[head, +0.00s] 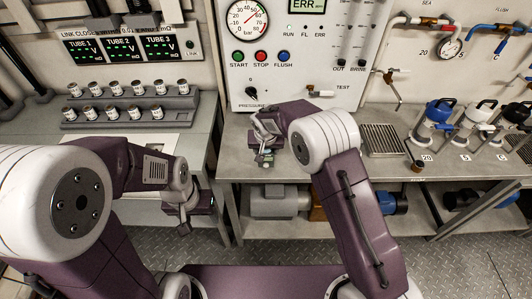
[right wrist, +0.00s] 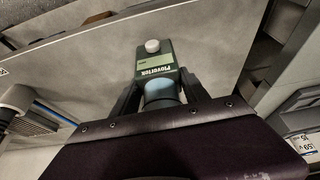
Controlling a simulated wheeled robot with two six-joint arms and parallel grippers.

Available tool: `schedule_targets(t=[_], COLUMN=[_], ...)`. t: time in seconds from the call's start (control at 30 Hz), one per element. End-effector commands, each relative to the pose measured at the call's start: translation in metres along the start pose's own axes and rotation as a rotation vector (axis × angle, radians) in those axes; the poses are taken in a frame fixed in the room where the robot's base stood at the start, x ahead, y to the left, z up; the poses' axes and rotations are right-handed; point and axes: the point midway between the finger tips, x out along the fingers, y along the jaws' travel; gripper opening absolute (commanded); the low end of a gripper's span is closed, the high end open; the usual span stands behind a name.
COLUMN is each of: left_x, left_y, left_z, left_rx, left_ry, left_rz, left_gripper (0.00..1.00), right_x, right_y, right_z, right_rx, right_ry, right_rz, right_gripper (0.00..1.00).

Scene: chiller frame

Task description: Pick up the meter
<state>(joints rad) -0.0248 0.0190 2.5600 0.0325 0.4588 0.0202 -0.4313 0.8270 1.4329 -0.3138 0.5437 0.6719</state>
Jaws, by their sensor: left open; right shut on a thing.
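The meter (right wrist: 160,66) is a small dark green device with a pale round knob and a "Plovertek" label. In the right wrist view it sits between the two fingers of my right gripper (right wrist: 160,95), which is shut on its blue-grey body. In the head view the meter (head: 265,158) shows small under my right gripper (head: 266,148), over the front part of the grey bench. Whether it touches the bench is hard to tell. My left gripper (head: 185,217) is open and empty, low in front of the gap between the benches.
A panel with a pressure gauge (head: 248,19) stands behind the bench (head: 335,160). A rack of several small canisters (head: 130,110) is at the left. A drain grate (head: 383,140) and bottles with blue, white and black tops (head: 437,117) are at the right.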

Motion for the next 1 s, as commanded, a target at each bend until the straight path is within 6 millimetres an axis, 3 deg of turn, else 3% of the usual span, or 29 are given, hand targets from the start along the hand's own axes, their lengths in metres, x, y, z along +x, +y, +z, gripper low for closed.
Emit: schedule_targets(t=[0.17, 0.6, 0.8, 1.0], left_x=[0.001, 0.009, 0.009, 0.009], left_y=[0.000, 0.000, 0.000, 0.000], left_z=[0.000, 0.001, 0.001, 0.001], left_rx=[0.000, 0.000, 0.000, 0.000], left_ry=[0.000, 0.000, 0.000, 0.000], left_rz=[0.000, 0.000, 0.000, 0.000], left_gripper=[0.62, 0.62, 0.62, 0.62], right_x=[-0.031, -0.101, -0.113, -0.114], right_y=[0.002, 0.086, 0.100, 0.100], right_z=[-0.013, 0.013, 0.018, 0.018], right_rx=[0.003, 0.004, 0.002, 0.000], right_ry=[0.005, 0.004, 0.002, 0.001], right_rz=[-0.001, 0.000, 0.000, 0.000], right_gripper=[0.33, 0.33, 0.33, 0.33])
